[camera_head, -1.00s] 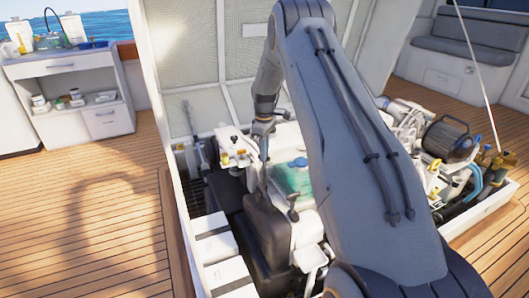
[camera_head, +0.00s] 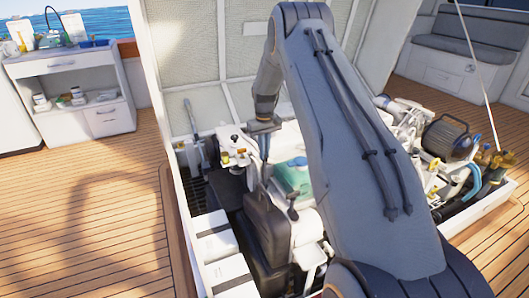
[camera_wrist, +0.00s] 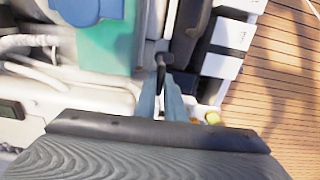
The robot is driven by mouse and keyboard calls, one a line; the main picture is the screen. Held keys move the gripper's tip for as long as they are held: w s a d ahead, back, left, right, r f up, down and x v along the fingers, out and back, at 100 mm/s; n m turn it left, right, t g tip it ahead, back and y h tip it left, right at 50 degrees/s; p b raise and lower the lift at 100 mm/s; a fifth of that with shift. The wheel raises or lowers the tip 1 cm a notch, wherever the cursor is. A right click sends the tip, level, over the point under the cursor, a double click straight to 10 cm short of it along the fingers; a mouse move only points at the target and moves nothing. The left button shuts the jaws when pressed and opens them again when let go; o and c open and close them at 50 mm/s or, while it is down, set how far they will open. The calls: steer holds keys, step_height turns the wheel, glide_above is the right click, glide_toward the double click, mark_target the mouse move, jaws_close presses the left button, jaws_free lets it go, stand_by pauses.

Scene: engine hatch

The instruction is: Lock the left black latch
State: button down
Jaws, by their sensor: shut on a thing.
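The left black latch (camera_wrist: 162,62) shows in the wrist view as a thin dark piece between the tips of my gripper (camera_wrist: 168,88). The blue-grey fingers are close together around its end. In the head view my gripper (camera_head: 265,155) points down at the top of the dark box-like part in the engine bay, and its tips hide much of the latch there. A second black lever (camera_head: 292,204) stands to the right, apart from my gripper.
A green-topped container (camera_head: 294,177) sits just right of my gripper. White boxes (camera_head: 214,245) line the bay's left side. The raised hatch panel (camera_head: 188,65) stands behind. A white cabinet (camera_head: 72,95) is far left, with clear wooden deck in front.

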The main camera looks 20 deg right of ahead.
stand_by(0.3)
steer(key=shift+r, duration=0.1)
steer(key=c, duration=1.8)
jaws_free()
steer(key=shift+c, duration=0.2)
steer(key=shift+r, duration=3.85)
